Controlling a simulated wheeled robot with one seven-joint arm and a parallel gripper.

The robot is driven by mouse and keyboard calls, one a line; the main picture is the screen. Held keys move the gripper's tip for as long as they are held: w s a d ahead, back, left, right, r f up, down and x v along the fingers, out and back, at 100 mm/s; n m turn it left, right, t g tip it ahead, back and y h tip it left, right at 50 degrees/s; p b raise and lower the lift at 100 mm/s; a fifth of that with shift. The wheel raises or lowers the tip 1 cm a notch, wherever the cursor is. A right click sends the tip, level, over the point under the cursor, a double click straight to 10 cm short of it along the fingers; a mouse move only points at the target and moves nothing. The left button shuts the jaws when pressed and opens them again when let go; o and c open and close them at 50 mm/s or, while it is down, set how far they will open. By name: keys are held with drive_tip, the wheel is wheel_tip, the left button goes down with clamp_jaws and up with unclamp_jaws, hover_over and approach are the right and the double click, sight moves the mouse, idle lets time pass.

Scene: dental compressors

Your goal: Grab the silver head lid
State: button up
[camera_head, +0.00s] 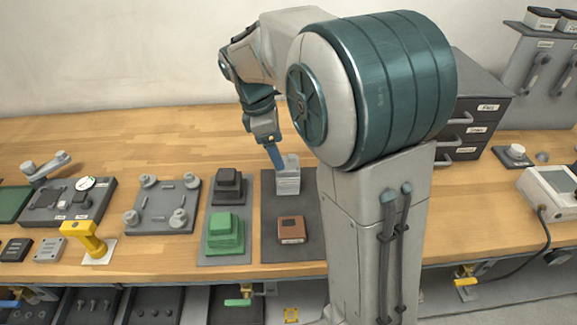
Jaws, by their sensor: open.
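A silver block with a stepped, ridged body (288,183), which looks like the silver head lid, stands on a dark grey mat (276,254) near the middle of the bench. My gripper (281,158) points down at its top from the upper left, with blue fingers. The gripper is open. One finger shows at the block's upper left edge; the other is hard to make out. I cannot tell whether the fingers touch the block or how far they reach around it.
A brown block (291,230) sits on the same mat, nearer the front. A black stepped block (228,187) and a green one (225,233) stand to the left. A yellow fixture (88,240) is farther left. My arm hides bench to the right; the wood behind is clear.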

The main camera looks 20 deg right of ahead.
sight(287, 163)
drive_tip(key=x, duration=0.5)
drive_tip(key=shift+w+d, duration=0.1)
drive_tip(key=shift+d, duration=0.25)
drive_tip(key=c, duration=1.1)
